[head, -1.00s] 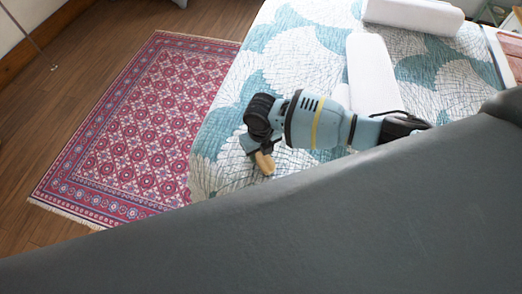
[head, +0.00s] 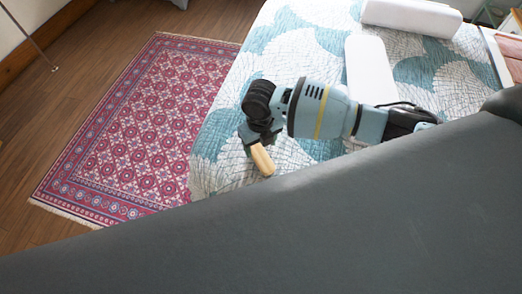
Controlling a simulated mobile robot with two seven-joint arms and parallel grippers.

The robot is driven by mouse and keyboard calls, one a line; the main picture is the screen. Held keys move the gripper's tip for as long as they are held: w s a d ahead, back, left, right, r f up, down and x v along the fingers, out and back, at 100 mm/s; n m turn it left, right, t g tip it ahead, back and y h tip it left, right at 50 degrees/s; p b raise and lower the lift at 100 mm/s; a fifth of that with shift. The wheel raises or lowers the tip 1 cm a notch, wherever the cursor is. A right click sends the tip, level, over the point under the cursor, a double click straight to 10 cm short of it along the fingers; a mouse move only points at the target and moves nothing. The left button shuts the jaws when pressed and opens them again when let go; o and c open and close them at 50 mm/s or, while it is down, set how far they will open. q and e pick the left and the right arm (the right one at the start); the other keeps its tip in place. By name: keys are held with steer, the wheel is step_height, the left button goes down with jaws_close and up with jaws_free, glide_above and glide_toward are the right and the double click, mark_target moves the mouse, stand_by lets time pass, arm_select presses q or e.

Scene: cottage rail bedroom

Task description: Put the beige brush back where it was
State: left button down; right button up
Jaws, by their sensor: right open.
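The beige brush (head: 262,160) is a small tan, rounded piece at the edge of the bed (head: 228,172), over the teal and white quilt. My right gripper (head: 252,146) is right at the brush's upper end, pointing down. Its jaws are open, and the fingers are small and partly hidden by the wrist. I cannot tell whether the fingers touch the brush or whether it rests fully on the quilt. My left gripper is not in view.
A white cushion (head: 370,68) and another white cushion (head: 412,16) lie on the bed. A red patterned rug (head: 140,125) covers the wooden floor to the left. A large grey part of my body hides the lower picture.

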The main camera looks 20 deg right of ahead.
mark_target(260, 155)
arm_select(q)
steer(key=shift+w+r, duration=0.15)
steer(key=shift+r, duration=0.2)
arm_select(e)
step_height(260, 155, up, 7)
steer(key=shift+r, duration=0.15)
